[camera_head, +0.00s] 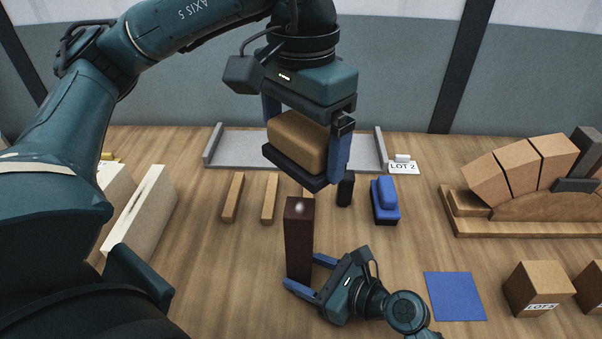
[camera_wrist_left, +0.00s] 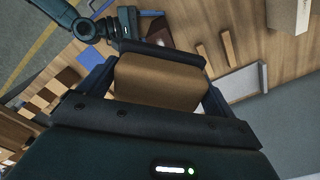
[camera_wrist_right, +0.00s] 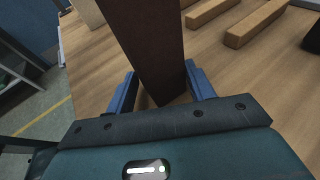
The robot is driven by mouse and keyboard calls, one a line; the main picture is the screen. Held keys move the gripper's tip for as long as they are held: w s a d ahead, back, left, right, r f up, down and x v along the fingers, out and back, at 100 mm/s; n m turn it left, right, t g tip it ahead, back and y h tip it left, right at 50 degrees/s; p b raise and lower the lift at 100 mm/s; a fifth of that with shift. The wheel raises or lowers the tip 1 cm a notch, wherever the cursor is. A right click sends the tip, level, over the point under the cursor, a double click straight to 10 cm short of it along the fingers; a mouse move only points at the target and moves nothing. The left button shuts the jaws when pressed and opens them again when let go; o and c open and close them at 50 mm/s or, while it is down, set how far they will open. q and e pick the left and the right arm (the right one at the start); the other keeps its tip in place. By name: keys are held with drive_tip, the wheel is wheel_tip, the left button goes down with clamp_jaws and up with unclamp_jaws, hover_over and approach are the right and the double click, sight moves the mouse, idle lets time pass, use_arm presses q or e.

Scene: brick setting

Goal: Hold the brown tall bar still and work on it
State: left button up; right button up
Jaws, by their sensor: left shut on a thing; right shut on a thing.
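The brown tall bar (camera_head: 299,245) stands upright on the wooden table, with a small pale spot on its top. My right gripper (camera_head: 304,274) is shut on its lower part; the right wrist view shows the bar (camera_wrist_right: 155,45) between the blue fingers. My left gripper (camera_head: 305,145) is shut on a tan block with a dark flat base (camera_head: 298,140), held in the air above and behind the bar. The block (camera_wrist_left: 158,82) fills the space between the fingers in the left wrist view. Block and bar look apart, but the exact gap is hard to tell.
A grey tray (camera_head: 250,148) lies at the back beside a "LOT 2" card (camera_head: 403,167). A brick arch (camera_head: 525,175), blue mat (camera_head: 455,296) and brown blocks (camera_head: 537,285) are at right.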

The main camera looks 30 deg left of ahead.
sight(301, 199)
use_arm(q)
drive_tip(key=shift+w+a+f, duration=0.1)
drive_tip(key=shift+w+a, duration=0.5)
drive_tip(key=shift+w, duration=0.05)
drive_tip(key=shift+f, duration=3.4)
drive_tip(key=shift+s+d+f, duration=0.3)
drive_tip(key=shift+s+f, duration=0.2)
drive_tip(key=shift+f, duration=0.1)
drive_tip(key=shift+c, duration=0.3)
drive_tip(key=shift+s+d, duration=0.35)
drive_tip(key=shift+s, duration=0.3)
drive_tip(key=shift+s+d, duration=0.3)
drive_tip(key=shift+s, duration=0.3)
drive_tip(key=shift+w+a, duration=0.4)
drive_tip(key=shift+w, duration=0.4)
drive_tip(key=shift+w+a, duration=0.4)
drive_tip(key=shift+w, duration=0.4)
drive_tip(key=shift+w+a+r, duration=0.1)
drive_tip(key=shift+w, duration=0.1)
drive_tip(key=shift+s+r, duration=0.1)
drive_tip(key=shift+r, duration=3.95)
